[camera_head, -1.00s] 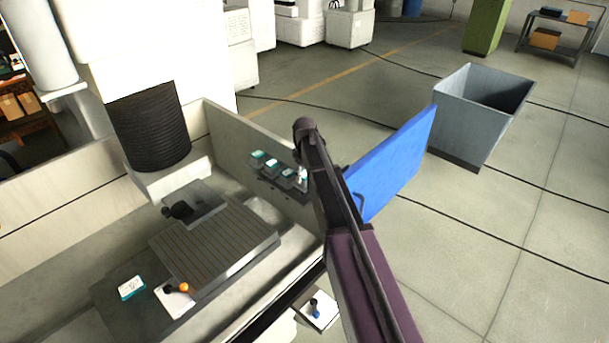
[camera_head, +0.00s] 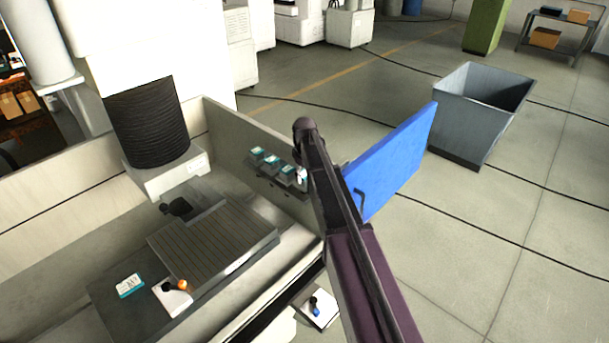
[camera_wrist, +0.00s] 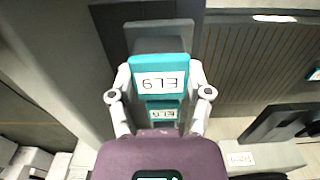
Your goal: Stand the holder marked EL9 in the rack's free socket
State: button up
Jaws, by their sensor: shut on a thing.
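In the wrist view my gripper (camera_wrist: 160,72) is shut on a teal holder (camera_wrist: 160,64) with a grey block at its far end. Its white label appears upside down and reads as EL9. A second, smaller teal label (camera_wrist: 163,113) shows between the fingers; I cannot tell whether it belongs to the same holder. In the head view the rack (camera_head: 268,188) is on the inner side of the tank wall, with several teal-topped holders (camera_head: 257,155) in a row. My gripper (camera_head: 301,175) is at the row's right end, mostly hidden by my arm. The free socket cannot be made out.
A slotted table (camera_head: 213,243) fills the tank's middle. A teal-and-white labelled piece (camera_head: 130,286) and a white pad (camera_head: 175,299) with an orange-and-black item lie left of it. A blue panel (camera_head: 395,160) stands right of my arm. A grey bin (camera_head: 465,118) is on the floor.

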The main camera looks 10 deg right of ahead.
jog(key=shift+f+b, duration=0.95)
jog(key=shift+f, duration=0.1)
dwell(0.4)
jog(key=o, duration=1.4)
jog(key=shift+c, duration=0.2)
jog(key=shift+r, duration=0.25)
